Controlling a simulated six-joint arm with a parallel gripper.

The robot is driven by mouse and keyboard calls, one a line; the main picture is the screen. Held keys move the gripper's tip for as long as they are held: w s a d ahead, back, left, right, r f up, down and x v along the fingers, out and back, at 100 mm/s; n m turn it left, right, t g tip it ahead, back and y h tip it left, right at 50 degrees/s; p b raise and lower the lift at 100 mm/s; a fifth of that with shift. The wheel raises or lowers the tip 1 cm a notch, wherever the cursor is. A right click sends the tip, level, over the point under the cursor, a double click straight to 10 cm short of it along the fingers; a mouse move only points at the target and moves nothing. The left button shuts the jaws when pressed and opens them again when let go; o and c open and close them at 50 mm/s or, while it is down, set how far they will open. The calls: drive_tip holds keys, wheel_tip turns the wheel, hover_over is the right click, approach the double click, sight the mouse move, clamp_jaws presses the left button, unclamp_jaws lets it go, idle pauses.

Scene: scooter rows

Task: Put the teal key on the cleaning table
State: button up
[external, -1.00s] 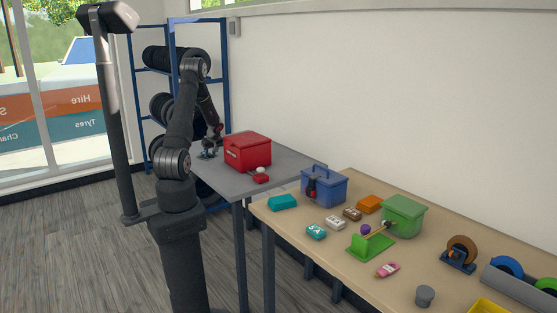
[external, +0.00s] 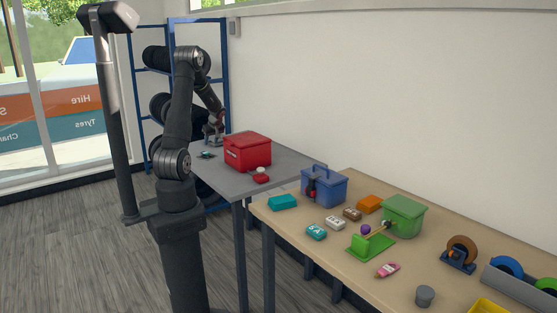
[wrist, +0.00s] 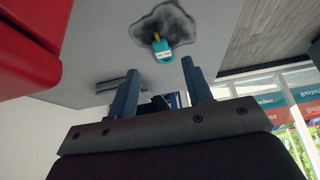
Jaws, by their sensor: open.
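The teal key (wrist: 162,50), with a white label and a yellow tip, lies on the grey table top (wrist: 105,45) on a dark smudge. In the external view the key (external: 206,155) is a small teal spot near the table's far left end. My gripper (wrist: 160,65) is open and empty. Its fingers point toward the key, which is clear of them. In the external view my gripper (external: 213,138) is raised a little above the table, just behind the key.
A red box (external: 247,150) stands on the grey table, right of my gripper, with a small red object (external: 261,178) in front. A wooden table (external: 335,270) at the right holds a blue box (external: 324,187), a green box (external: 404,216) and other items.

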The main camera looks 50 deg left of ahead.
sight(209, 154)
drive_tip(key=shift+v, duration=1.3)
drive_tip(key=shift+f, duration=0.1)
drive_tip(key=x, duration=1.1)
drive_tip(key=shift+a+f, duration=0.25)
